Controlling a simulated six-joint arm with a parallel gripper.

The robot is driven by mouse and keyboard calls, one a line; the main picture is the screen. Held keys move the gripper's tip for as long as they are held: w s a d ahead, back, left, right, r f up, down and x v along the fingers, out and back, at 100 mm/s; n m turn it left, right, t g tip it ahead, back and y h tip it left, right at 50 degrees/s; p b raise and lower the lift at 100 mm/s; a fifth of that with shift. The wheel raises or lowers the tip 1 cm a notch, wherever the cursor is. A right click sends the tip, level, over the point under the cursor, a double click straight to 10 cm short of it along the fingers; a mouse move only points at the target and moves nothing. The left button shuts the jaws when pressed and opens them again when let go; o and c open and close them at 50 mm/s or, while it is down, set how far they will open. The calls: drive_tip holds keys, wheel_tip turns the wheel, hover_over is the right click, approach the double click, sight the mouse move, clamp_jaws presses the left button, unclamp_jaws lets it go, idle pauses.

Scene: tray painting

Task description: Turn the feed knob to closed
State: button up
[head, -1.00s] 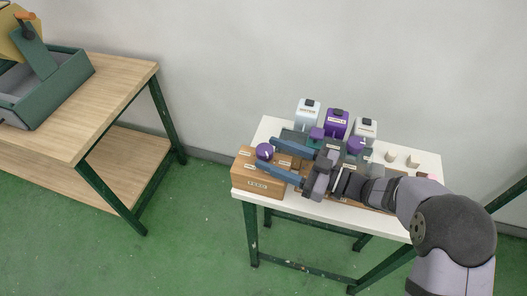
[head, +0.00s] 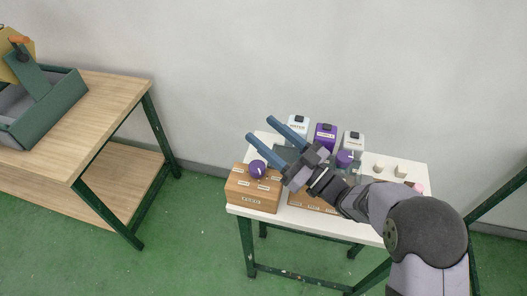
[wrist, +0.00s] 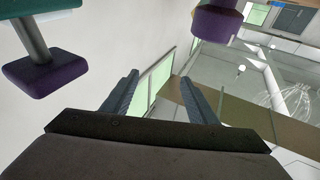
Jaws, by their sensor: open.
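The feed knob (head: 257,168) is a purple round knob on top of a wooden box (head: 252,192) labelled FEED, at the left end of the white table. A small light mark shows on the knob; its exact setting is too small to read. My gripper (head: 263,128) is open and empty. Its two blue fingers point up and to the left, above and behind the knob, apart from it. In the wrist view my gripper (wrist: 160,97) shows both fingers spread with nothing between them.
Behind my gripper stand a white WATER dispenser (head: 298,125), a purple dispenser (head: 325,136) and another white dispenser (head: 351,142). Another purple knob (head: 345,158) and small pale blocks (head: 401,170) are to the right. A wooden bench (head: 110,95) with a green tray (head: 45,110) stands at left.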

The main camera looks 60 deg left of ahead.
drive_tip(key=w+a+r+m+t+y+p, duration=0.2)
drive_tip(key=a+r+m+t+y+p, duration=0.25)
drive_tip(key=t, duration=0.45)
drive_tip(key=m+t+h, duration=1)
drive_tip(key=t+h, duration=0.3)
drive_tip(key=h, duration=0.1)
approach(261, 162)
drive_tip(key=x, duration=0.2)
drive_tip(key=f+x, duration=0.1)
drive_tip(key=x, duration=0.1)
drive_tip(key=shift+w+a, duration=0.25)
drive_tip(key=shift+a, duration=0.1)
drive_tip(key=shift+p+x, duration=1.05)
drive_tip(key=shift+x, duration=2)
drive_tip(key=shift+w+a, duration=0.45)
drive_tip(key=shift+w, duration=0.05)
drive_tip(key=shift+c, duration=0.3)
drive_tip(key=c, duration=1)
